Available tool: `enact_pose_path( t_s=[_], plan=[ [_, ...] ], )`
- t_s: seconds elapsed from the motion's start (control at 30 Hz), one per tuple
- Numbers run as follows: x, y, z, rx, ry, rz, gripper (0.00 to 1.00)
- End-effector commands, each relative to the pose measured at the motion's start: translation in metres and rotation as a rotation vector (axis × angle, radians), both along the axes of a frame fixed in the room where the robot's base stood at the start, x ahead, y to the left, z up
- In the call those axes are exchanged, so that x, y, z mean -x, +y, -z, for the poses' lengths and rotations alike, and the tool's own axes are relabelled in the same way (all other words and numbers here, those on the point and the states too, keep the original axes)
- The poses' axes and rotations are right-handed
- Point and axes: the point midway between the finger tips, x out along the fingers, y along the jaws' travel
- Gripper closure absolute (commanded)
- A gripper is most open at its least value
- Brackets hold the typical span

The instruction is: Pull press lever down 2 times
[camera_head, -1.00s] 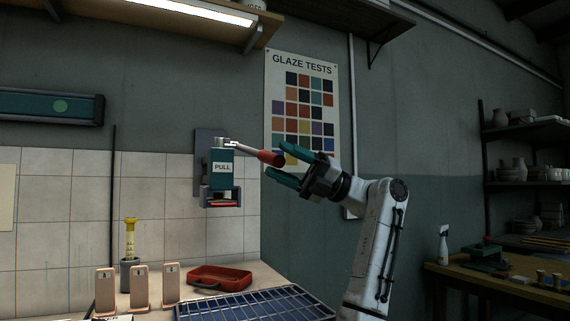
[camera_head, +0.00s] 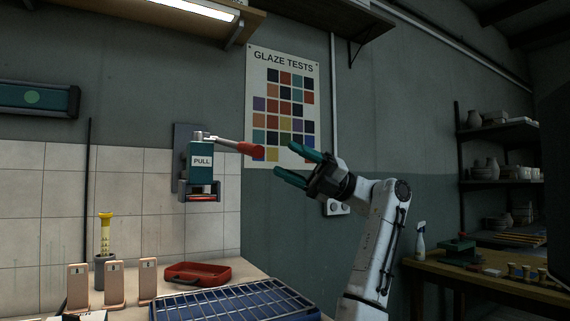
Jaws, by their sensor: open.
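The press (camera_head: 201,161) is a teal box marked PULL, fixed to a dark plate on the wall. Its lever (camera_head: 228,142) sticks out to the right and slopes slightly down to a red grip (camera_head: 250,149). My gripper (camera_head: 286,161) has teal fingers and is open and empty. It is to the right of the red grip, apart from it in the picture, with its fingers pointing left towards it. The depth gap between them is hard to tell.
Below the press are a red tray (camera_head: 225,269), a blue rack (camera_head: 235,303), several pinkish upright blocks (camera_head: 148,278) and a yellow-topped tool (camera_head: 105,235) in a grey holder. A workbench (camera_head: 490,280) and shelves stand at the right. The space around my gripper is clear.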

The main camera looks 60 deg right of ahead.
Motion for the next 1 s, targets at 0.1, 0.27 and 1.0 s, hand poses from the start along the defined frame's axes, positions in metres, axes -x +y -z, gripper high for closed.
enact_pose_path(
  t_s=[0.1,0.27,1.0],
  plan=[
    [0.006,-0.004,0.003,0.001,0.000,-0.001,0.43],
    [0.014,-0.010,0.005,0.001,-0.001,0.000,0.43],
    [0.047,-0.034,0.016,0.001,0.000,-0.001,0.43]
  ],
)
